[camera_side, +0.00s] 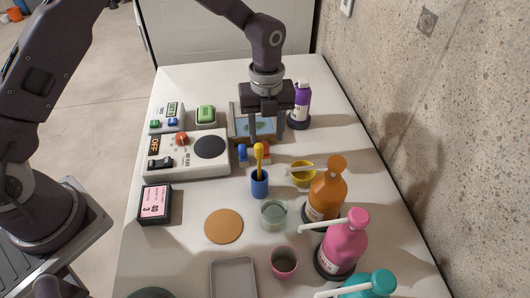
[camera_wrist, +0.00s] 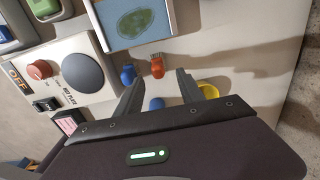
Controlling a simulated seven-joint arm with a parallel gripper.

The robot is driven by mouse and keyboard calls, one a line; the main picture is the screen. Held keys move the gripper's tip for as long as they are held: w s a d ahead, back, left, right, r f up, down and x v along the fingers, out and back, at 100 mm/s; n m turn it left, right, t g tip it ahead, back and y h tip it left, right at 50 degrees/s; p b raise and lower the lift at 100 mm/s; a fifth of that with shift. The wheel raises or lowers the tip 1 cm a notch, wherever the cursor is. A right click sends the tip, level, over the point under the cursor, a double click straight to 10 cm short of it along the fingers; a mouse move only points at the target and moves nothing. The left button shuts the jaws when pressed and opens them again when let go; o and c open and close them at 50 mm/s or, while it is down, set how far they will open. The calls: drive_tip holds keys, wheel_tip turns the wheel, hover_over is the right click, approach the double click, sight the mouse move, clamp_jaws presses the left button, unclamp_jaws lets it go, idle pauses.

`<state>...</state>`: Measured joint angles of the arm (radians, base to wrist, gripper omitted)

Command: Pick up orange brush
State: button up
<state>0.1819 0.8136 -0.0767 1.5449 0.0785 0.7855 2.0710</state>
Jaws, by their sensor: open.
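A small orange-red piece, likely the orange brush (camera_wrist: 157,68), shows in the wrist view just beyond and between my fingertips. In the side view it appears as a small red-orange shape (camera_side: 266,148), partly hidden behind a yellow-topped object in a blue cup. My gripper (camera_side: 266,135) is open and empty, pointing down above the table. In the wrist view my gripper (camera_wrist: 158,77) has its fingers spread to both sides of the orange piece, apart from it. Whether it stands or lies I cannot tell.
A blue piece (camera_wrist: 128,74) sits close left of the orange one. A framed picture-like tray (camera_wrist: 130,22) lies behind. The blue cup (camera_side: 259,184), a yellow bowl (camera_side: 303,175) and a purple bottle (camera_side: 301,102) are near. Pump bottles line the right; a hot plate (camera_side: 188,155) is left.

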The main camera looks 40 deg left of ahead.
sight(265, 144)
drive_tip(key=f, duration=0.4)
drive_tip(key=shift+a+f, duration=0.2)
drive_tip(key=shift+f, duration=0.15)
clamp_jaws()
